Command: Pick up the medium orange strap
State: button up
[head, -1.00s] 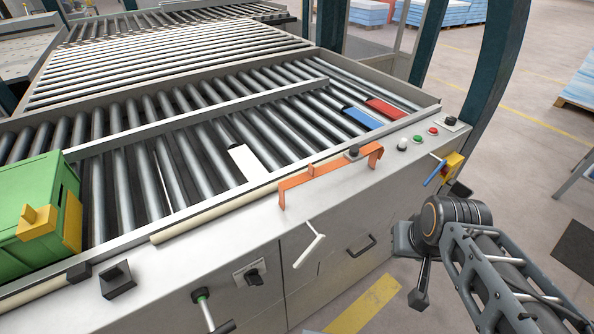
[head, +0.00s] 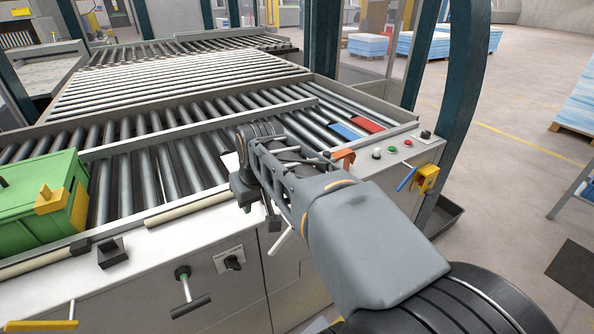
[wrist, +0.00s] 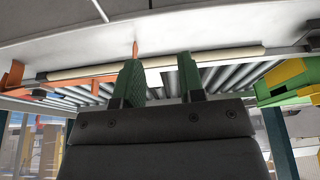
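The orange strap (head: 343,158) is a long, thin bar with bent ends on the machine's front ledge. In the head view my arm hides most of it; only its right end shows. In the wrist view the strap (wrist: 78,85) runs along the left, with one bent end above the left finger and the other at the far left. My gripper (wrist: 160,68) is open, its two green fingers apart with nothing seen held between them. In the head view my gripper (head: 245,192) hangs over the front ledge near the strap's hidden left part. Contact cannot be told.
A green box (head: 38,200) with yellow parts stands on the rollers at left. Blue (head: 344,131) and red (head: 367,125) pieces lie on the rollers at right. A cream rod (head: 190,208) lies along the ledge. A yellow switch box (head: 427,179) and a T-handle (head: 187,290) stick out in front.

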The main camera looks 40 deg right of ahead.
jog(key=w+d+r+m+b, duration=0.1)
jog(key=w+d+r, duration=0.25)
jog(key=d, duration=0.35)
jog(key=w+d+r, duration=0.2)
jog(key=d+r, duration=0.2)
jog(key=d, duration=0.3)
jog(key=shift+t+h, duration=0.3)
jog(key=shift+t, duration=0.1)
jog(key=shift+w+d+x, duration=0.1)
jog(key=shift+d+x, duration=0.2)
jog(key=shift+x, duration=1.85)
jog(key=shift+w+d+x, duration=0.1)
jog(key=shift+d+x, duration=0.25)
jog(key=shift+x, duration=1.75)
jog(key=shift+w+d+x, duration=0.1)
jog(key=shift+d+x, duration=0.2)
jog(key=shift+x, duration=1.85)
jog(key=shift+r, duration=0.2)
jog(key=shift+s, duration=0.1)
jog(key=shift+c, duration=0.2)
grip_shut()
